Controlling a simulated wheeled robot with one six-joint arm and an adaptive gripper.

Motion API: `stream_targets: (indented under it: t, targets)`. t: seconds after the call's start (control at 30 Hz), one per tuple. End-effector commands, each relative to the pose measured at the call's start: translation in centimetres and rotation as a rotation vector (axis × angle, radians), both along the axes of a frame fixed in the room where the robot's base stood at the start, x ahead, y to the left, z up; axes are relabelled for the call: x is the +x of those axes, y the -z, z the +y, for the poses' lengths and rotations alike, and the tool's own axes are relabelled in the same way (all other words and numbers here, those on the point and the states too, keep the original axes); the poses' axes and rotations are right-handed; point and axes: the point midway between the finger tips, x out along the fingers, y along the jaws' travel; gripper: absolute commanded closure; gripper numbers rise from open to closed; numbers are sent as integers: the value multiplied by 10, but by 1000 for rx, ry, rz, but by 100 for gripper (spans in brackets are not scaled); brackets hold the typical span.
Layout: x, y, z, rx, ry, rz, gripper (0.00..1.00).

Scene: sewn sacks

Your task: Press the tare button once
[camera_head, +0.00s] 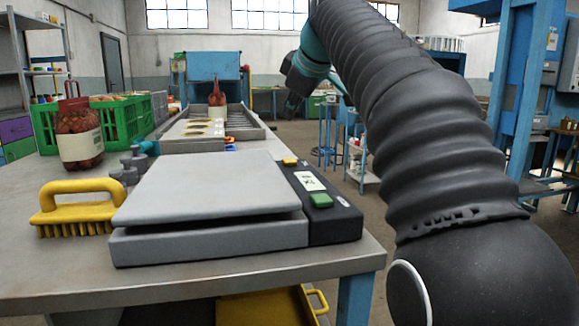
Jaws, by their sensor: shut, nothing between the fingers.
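A weighing scale with a wide grey plate (205,185) stands on the near end of the workbench. Its black console (335,222) is on the right side. The console carries a yellow button (290,162) at the far end, a pale display (309,181) in the middle and a green button (321,200) nearer me. I cannot read which button is marked tare. The plate is empty. My gripper (292,104) is small and dark beyond the scale, raised above the floor right of the bench. It is shut and empty, apart from both buttons.
A yellow brush (78,207) lies left of the scale, with grey weights (128,168) behind it. A filled net sack (78,135) stands by green crates (118,118). A tray (210,128) with another sack (217,97) is farther back. Open floor lies right of the bench.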

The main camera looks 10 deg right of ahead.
Motion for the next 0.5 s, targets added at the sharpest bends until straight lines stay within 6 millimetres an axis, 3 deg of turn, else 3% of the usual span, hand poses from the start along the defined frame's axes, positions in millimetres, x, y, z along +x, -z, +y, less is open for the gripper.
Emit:
stream_targets:
  t: [0.03, 0.5]
  targets:
    - [0, 11, 1, 0, -1, 1, 100]
    - [0, 65, 1, 0, -1, 1, 100]
